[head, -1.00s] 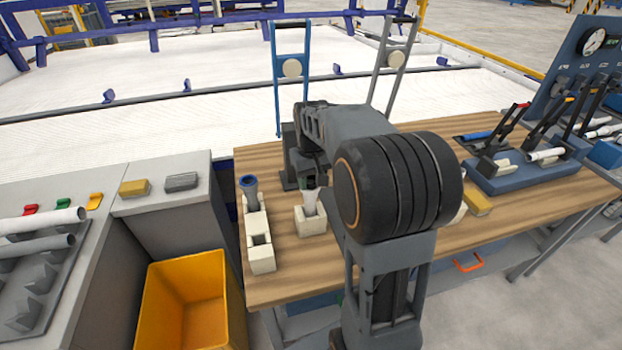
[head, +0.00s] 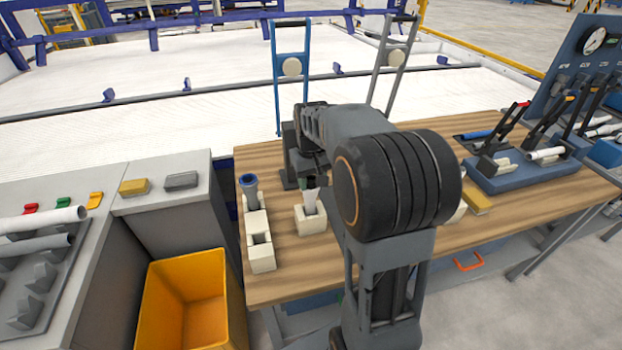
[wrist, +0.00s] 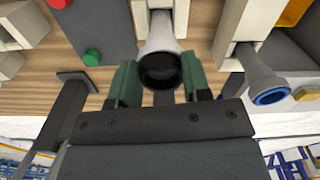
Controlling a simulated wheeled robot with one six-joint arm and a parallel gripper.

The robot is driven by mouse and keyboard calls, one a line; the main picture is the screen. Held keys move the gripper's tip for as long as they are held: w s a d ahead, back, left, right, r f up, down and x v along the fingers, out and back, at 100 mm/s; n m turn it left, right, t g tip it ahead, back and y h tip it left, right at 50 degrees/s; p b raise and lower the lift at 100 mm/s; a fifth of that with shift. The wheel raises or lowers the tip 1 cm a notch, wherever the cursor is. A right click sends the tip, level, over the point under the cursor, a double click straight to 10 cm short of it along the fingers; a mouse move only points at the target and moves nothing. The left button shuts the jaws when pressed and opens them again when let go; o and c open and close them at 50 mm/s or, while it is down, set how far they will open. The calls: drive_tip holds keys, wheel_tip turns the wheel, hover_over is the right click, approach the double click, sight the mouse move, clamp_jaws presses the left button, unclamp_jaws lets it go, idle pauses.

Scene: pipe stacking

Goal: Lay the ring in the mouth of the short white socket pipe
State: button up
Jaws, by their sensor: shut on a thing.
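The short white socket pipe (head: 311,200) stands upright in a cream block. In the wrist view the pipe (wrist: 160,33) flares towards me, its mouth between my fingers. My gripper (wrist: 159,64) has green fingers closed on a dark ring (wrist: 160,72) at that mouth. The ring looks lined up with the mouth; I cannot tell whether it rests in it or is held just above. In the head view my gripper (head: 312,181) is over the pipe and mostly hidden by my arm.
A second pipe with a blue rim (head: 250,184) stands close to the left in a cream block row (head: 261,255); it also shows in the wrist view (wrist: 262,82). A yellow bin (head: 193,310) is in front. A blue tool rack (head: 525,172) is at the right.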

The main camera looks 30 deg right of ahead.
drive_tip(key=shift+f, duration=0.1)
drive_tip(key=o, duration=1.4)
drive_tip(key=shift+o, duration=0.2)
drive_tip(key=shift+r, duration=0.25)
wheel_tip(320, 180, up, 7)
drive_tip(key=p, duration=0.6)
drive_tip(key=shift+f, duration=0.15)
idle(0.5)
drive_tip(key=s+a+t, duration=0.2)
drive_tip(key=s+a, duration=0.2)
drive_tip(key=s, duration=0.3)
drive_tip(key=s+a+r+t, duration=0.1)
drive_tip(key=s+a+t, duration=0.1)
drive_tip(key=s+a, duration=0.3)
drive_tip(key=s, duration=0.3)
drive_tip(key=shift+a+n, duration=0.25)
drive_tip(key=shift+n, duration=0.05)
